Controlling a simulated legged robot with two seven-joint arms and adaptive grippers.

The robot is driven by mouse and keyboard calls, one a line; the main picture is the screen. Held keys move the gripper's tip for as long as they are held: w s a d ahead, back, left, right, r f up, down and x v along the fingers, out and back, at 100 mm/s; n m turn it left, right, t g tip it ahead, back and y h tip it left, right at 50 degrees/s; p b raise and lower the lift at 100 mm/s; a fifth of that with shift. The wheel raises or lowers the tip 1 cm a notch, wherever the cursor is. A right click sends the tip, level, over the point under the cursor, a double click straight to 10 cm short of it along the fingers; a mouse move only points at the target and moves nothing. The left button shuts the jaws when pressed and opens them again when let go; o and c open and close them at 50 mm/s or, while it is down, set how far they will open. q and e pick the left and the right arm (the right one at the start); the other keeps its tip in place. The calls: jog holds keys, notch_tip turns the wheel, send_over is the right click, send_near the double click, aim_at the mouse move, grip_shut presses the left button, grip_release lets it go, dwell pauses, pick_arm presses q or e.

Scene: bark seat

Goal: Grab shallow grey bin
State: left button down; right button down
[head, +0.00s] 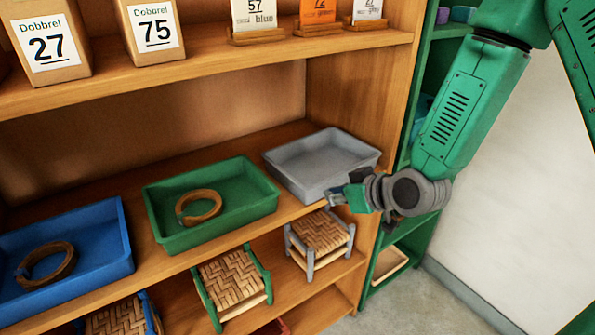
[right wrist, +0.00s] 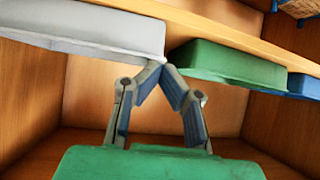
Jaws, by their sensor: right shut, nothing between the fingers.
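The shallow grey bin (head: 315,170) sits empty on the middle shelf, at the right end of a row of bins. In the right wrist view, which looks upside down, the grey bin (right wrist: 85,32) is at the upper left. There the two fingers of my right gripper (right wrist: 163,70) meet at their tips with nothing between them. I cannot tell whether the tips touch the bin. My left gripper is not in view.
A green bin (head: 160,215) and a blue bin (head: 118,240), each holding a brown ring, stand to the left. Small woven stools (head: 320,232) are on the shelf below. Boxes and number cards fill the shelf above. A green shelf unit (head: 415,235) stands at right.

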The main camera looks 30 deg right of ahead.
aim_at(293, 178)
jog(key=w+a, duration=0.1)
jog(key=w, duration=0.6)
jog(key=w+a+p, duration=0.1)
jog(key=w, duration=0.2)
jog(key=shift+w+a, duration=0.3)
jog(key=shift+w, duration=0.1)
jog(key=shift+w+f, duration=0.2)
jog(key=shift+w, duration=0.2)
jog(key=shift+s+f, duration=0.1)
jog(key=shift+f, duration=0.55)
jog(key=shift+s+f, duration=0.1)
jog(key=shift+s, duration=0.1)
